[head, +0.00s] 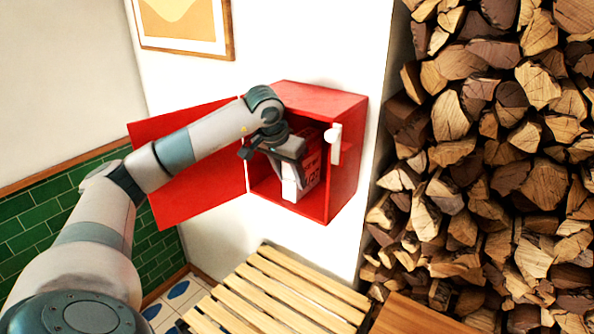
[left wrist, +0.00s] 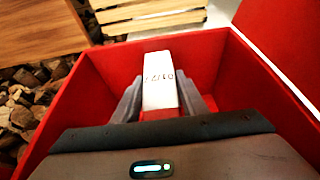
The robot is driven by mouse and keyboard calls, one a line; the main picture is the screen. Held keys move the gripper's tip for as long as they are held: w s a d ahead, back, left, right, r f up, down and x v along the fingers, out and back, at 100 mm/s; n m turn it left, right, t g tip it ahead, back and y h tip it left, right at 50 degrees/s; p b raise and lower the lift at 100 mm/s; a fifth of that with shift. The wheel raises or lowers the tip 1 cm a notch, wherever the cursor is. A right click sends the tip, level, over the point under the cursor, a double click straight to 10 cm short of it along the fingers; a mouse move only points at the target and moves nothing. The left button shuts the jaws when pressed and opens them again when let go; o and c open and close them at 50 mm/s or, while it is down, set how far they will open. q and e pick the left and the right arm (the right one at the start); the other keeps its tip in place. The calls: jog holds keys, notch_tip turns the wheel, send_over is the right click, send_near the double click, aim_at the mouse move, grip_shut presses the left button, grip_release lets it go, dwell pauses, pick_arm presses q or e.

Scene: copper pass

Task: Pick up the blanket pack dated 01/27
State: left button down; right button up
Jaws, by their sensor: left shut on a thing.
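The blanket pack (left wrist: 160,82) shows in the left wrist view as a narrow white face with the date 01/27, and red below it. In the head view the pack (head: 312,170) is inside the open red wall cabinet (head: 345,178), with a red printed side and a white front. My left gripper (head: 290,165) reaches into the cabinet and is shut on the pack. In the left wrist view its two grey fingers (left wrist: 162,105) lie on either side of the pack. Part of the pack is hidden by the gripper. My right gripper is in neither view.
The red cabinet door (head: 190,165) stands open to the left, behind my left arm. A white handle (head: 335,143) is at the cabinet's right edge. A slatted wooden bench (head: 275,295) is below. Stacked firewood (head: 490,150) fills the right side. A framed picture (head: 185,25) hangs above.

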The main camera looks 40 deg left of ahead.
pick_arm(q)
jog(key=shift+r, duration=0.15)
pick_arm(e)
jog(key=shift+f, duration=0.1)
